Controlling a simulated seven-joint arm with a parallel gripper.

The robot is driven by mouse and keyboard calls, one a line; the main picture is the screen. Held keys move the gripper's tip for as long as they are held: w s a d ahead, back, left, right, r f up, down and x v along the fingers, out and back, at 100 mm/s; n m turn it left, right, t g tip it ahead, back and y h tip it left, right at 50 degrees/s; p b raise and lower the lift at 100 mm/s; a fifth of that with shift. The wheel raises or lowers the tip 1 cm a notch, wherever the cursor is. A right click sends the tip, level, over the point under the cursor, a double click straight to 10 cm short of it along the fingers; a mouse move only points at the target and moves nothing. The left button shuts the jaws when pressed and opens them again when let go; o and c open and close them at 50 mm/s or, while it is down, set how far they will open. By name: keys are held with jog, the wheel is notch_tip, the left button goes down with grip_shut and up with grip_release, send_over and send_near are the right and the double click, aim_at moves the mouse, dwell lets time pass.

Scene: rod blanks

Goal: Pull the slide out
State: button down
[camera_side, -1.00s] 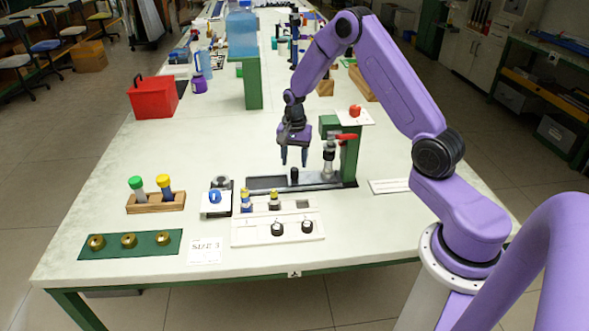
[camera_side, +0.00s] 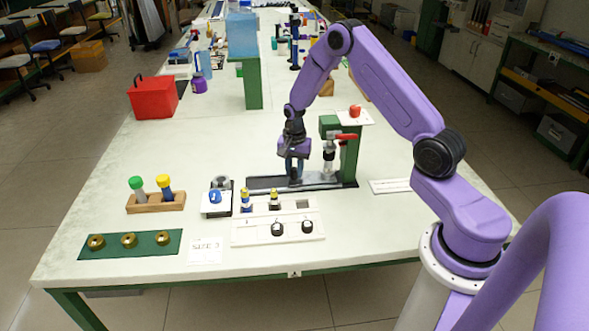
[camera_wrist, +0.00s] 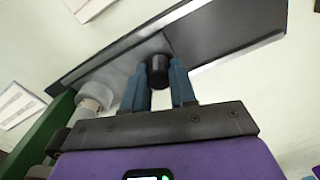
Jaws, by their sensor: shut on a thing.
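The slide is a flat metal plate in a dark track (camera_side: 265,183) at the foot of the green press stand (camera_side: 350,160). In the wrist view the track (camera_wrist: 225,30) runs diagonally across the top. A black upright knob (camera_wrist: 158,72) stands on the slide. My gripper (camera_side: 295,172) is down at the slide, its blue fingers shut on the knob. In the wrist view the fingers (camera_wrist: 160,85) stand on both sides of the knob. In the side view the fingers mostly hide the knob.
The press with its red handle (camera_side: 346,136) stands just right of my gripper. In front are a white panel with knobs (camera_side: 278,229) and a small block with a blue knob (camera_side: 216,200). A wooden rack (camera_side: 155,203) and green mat (camera_side: 118,252) lie left.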

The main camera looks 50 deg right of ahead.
jog(key=w+a, duration=0.8)
jog(key=shift+w+a, duration=0.1)
dwell(0.4)
jog(key=c, duration=0.9)
grip_release()
jog(key=shift+a, duration=0.1)
jog(key=shift+r, duration=0.15)
notch_tip(320, 180, up, 17)
jog(key=shift+r, duration=0.1)
